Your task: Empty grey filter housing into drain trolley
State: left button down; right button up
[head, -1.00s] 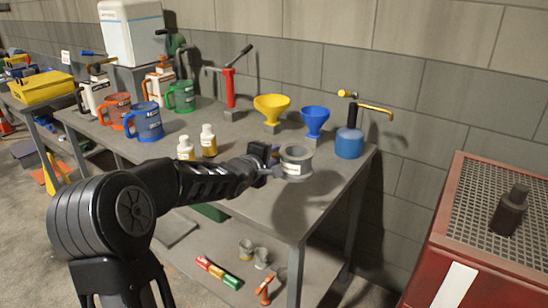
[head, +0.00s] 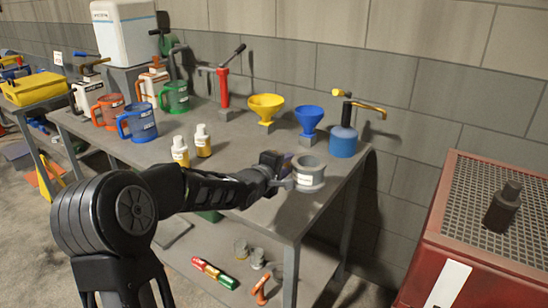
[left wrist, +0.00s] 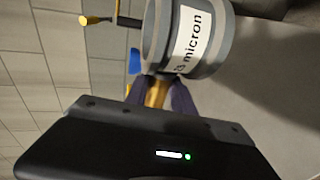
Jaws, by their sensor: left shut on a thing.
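The grey filter housing (head: 309,179) is a short open-topped cup with a white label, and it looks upright in the head view. My left gripper (head: 288,182) is shut on its side and holds it over the bench's right front part. In the left wrist view the housing (left wrist: 216,45) fills the upper middle, with "micron" readable on its label and the fingers (left wrist: 165,92) below it. Its contents cannot be made out. The red drain trolley (head: 412,262) with a mesh top stands at the right, apart from the housing. My right gripper is not in view.
A dark bottle (head: 503,206) stands on the trolley's mesh (head: 475,190). Blue funnel (head: 308,118), yellow funnel (head: 266,106) and blue oil can (head: 343,141) stand along the bench's back right. Two small bottles (head: 203,140) stand left of the gripper. A gap separates bench (head: 240,148) and trolley.

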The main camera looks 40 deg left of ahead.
pick_arm(q)
jog(key=s+d+f, duration=0.1)
jog(key=d+f, duration=0.3)
jog(key=d, duration=0.4)
jog(key=s+d+f+h, duration=0.1)
jog(key=d+f, duration=0.3)
jog(key=d, duration=0.4)
jog(key=s+d+f+m, duration=0.1)
jog(key=s+d+f, duration=0.1)
jog(key=d+f, duration=0.2)
jog(key=d, duration=0.3)
jog(key=shift+s+d+h, duration=0.25)
jog(key=shift+d+h, duration=0.15)
